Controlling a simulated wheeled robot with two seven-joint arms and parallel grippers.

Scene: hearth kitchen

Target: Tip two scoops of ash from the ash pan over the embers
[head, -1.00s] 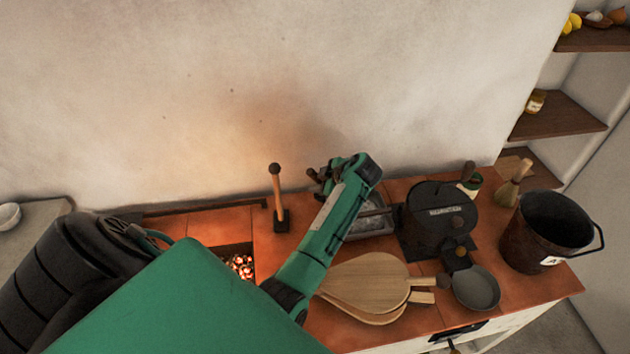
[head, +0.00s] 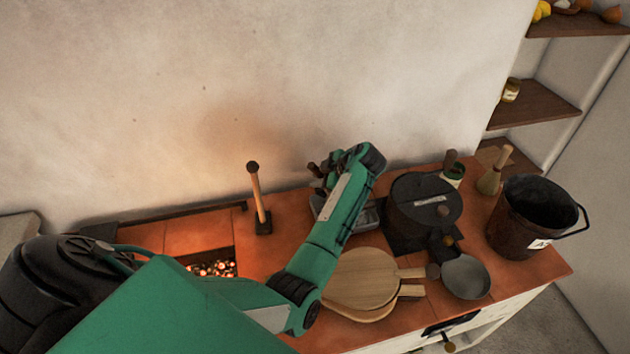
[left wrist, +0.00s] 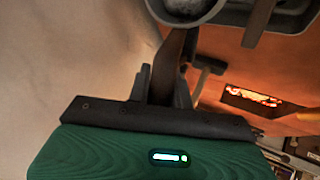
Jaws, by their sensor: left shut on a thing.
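My left gripper (head: 320,175) is at the back of the tiled top, above the left part of the grey ash pan (head: 371,216). It is shut on the dark handle of a scoop (left wrist: 168,65). In the left wrist view the scoop's round bowl (left wrist: 184,8) is cut by the top edge and holds something pale grey, which looks like ash. The ash pan's rim (left wrist: 285,22) shows beside it. The glowing embers (head: 212,269) lie in an opening left of the gripper, partly hidden by my arm. They also show in the left wrist view (left wrist: 254,97). My right gripper is out of view.
An upright tool with a wooden handle (head: 257,190) stands between embers and pan. A dark round lidded pot (head: 408,210), wooden paddle-shaped boards (head: 360,278), a small grey pan (head: 466,278) and a dark bucket (head: 520,240) crowd the right side. A wall stands behind.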

